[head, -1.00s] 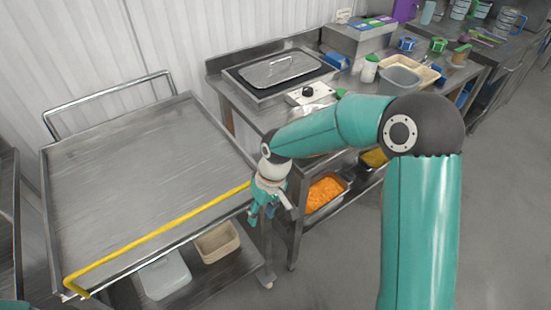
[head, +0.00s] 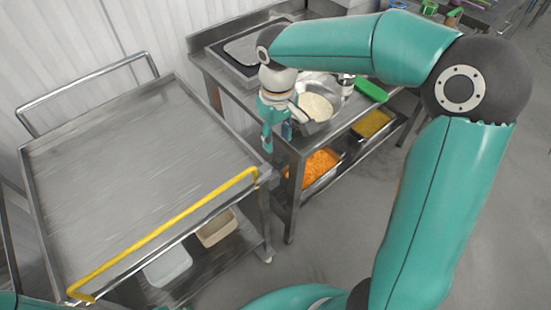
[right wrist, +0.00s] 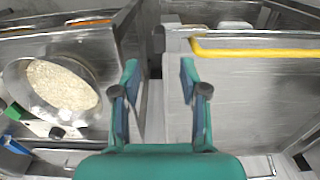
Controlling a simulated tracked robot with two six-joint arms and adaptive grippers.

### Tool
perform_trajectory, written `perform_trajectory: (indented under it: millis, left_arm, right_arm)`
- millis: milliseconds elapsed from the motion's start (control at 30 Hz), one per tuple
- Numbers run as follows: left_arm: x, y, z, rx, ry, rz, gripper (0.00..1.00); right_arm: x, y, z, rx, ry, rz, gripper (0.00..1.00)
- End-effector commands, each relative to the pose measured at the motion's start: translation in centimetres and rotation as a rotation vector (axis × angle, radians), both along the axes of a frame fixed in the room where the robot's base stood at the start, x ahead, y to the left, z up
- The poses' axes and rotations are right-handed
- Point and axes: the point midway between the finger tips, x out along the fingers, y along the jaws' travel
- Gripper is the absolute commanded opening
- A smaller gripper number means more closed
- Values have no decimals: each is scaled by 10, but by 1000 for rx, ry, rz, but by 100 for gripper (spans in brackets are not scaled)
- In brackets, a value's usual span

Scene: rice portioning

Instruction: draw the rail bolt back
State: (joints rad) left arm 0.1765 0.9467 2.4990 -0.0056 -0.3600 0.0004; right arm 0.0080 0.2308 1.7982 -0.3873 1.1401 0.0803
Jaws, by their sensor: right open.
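The yellow rail (head: 165,235) runs along the near edge of the steel cart (head: 130,150), bent at both ends. It also shows at upper right in the right wrist view (right wrist: 255,53). I cannot make out the bolt as a separate part in either view. My right gripper (head: 277,138) is open and empty, pointing down beyond the rail's right end, between cart and counter. In the right wrist view its two fingertips (right wrist: 159,68) stand apart over the gap, with the rail's end right of them. My left gripper is not in view.
A steel counter (head: 292,142) stands right of the cart, bearing a bowl of rice (head: 318,104) close to my right gripper. A pan of orange food (head: 318,168) sits on its lower shelf. Tubs (head: 168,266) lie under the cart. The cart top is bare.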

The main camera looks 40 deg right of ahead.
Motion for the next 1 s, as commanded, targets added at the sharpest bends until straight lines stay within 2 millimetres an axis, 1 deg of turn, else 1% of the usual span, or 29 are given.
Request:
perform_trajectory:
  millis: [33,200,300,400,500,600,867,967,1000]
  left_arm:
    - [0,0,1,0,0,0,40]
    - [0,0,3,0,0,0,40]
    - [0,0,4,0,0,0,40]
    - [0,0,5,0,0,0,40]
    - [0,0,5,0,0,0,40]
    - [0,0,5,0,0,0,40]
    - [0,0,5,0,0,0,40]
    - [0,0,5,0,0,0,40]
    - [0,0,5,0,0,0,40]
  right_arm:
    - [-2,0,-12,1,6,-1,44]
    - [-1,-1,-47,1,5,-2,44]
    - [-2,-1,-64,1,4,-2,44]
    - [-1,-1,-76,1,3,-3,44]
    - [-1,-1,-84,1,1,-3,44]
    - [-1,-1,-88,0,0,-3,44]
    - [-1,-1,-88,0,-1,-3,44]
    - [-1,-1,-88,0,-1,-3,29]
    - [-1,-1,-88,0,-1,-3,22]
